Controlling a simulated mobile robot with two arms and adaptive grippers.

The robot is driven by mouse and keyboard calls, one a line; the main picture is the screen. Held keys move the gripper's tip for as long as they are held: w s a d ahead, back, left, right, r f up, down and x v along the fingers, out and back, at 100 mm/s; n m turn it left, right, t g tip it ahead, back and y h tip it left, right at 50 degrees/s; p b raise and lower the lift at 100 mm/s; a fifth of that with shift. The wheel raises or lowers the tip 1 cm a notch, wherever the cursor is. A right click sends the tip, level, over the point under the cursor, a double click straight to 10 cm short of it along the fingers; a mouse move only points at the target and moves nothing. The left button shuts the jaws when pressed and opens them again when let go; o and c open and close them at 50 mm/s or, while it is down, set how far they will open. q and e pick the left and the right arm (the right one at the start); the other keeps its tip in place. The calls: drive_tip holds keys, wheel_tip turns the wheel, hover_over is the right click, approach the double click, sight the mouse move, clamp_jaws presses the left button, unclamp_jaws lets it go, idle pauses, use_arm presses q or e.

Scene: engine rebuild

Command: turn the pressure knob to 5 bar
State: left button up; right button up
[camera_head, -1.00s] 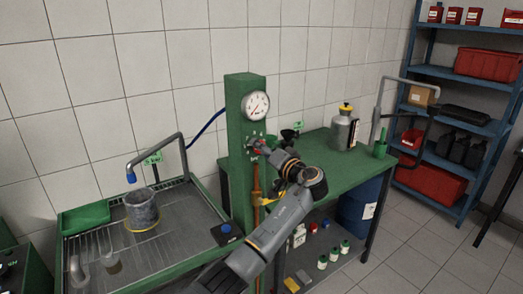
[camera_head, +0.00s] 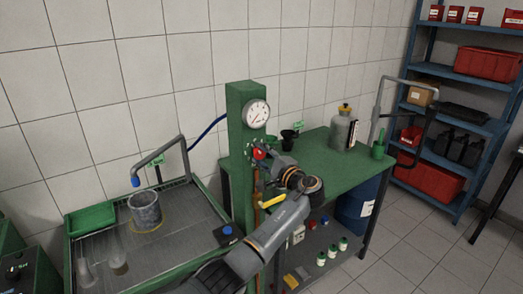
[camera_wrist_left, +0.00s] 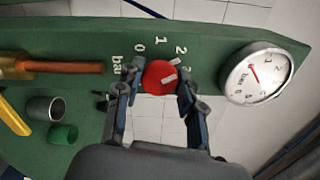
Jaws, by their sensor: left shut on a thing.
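The red pressure knob (camera_wrist_left: 158,77) sits on the green post (camera_head: 243,100), with a printed scale around it in the left wrist view. The figures 0, 1, 2 and part of a 3 show there; the rest is hidden by my fingers. A white mark on the knob points roughly toward the 2. My left gripper (camera_wrist_left: 157,82) has one finger on each side of the knob and is shut on it. In the head view the left gripper (camera_head: 264,154) is at the knob (camera_head: 259,153), below the round gauge (camera_head: 257,113). The gauge (camera_wrist_left: 262,72) has a red needle. My right gripper is not in view.
A yellow lever (camera_head: 273,201) and an orange pipe (camera_wrist_left: 60,67) are close to the knob. A green bench (camera_head: 330,160) with a grey canister (camera_head: 344,130) stands to the right. A wash tray (camera_head: 190,216) with a metal cylinder (camera_head: 145,211) is on the left.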

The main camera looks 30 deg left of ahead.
use_arm(q)
drive_tip(key=m+p, duration=0.1)
drive_tip(key=m, duration=0.1)
drive_tip(key=m+p, duration=0.3)
drive_tip(key=shift+r+m, duration=0.25)
drive_tip(key=shift+m, duration=0.15)
drive_tip(key=m+p, duration=0.2)
drive_tip(key=shift+m, duration=0.3)
drive_tip(key=shift+f+m+p, duration=0.1)
drive_tip(key=shift+m+p, duration=0.5)
drive_tip(key=shift+m, duration=0.3)
drive_tip(key=m, duration=0.2)
drive_tip(key=shift+f+m, duration=0.1)
drive_tip(key=shift+m, duration=0.2)
drive_tip(key=m, duration=0.3)
drive_tip(key=shift+w+m, duration=0.1)
drive_tip(key=shift+m, duration=0.3)
drive_tip(key=m, duration=0.4)
drive_tip(key=shift+f, duration=0.1)
drive_tip(key=shift+d+m, duration=0.1)
drive_tip(key=shift+m, duration=1.6)
drive_tip(key=shift+f, duration=0.1)
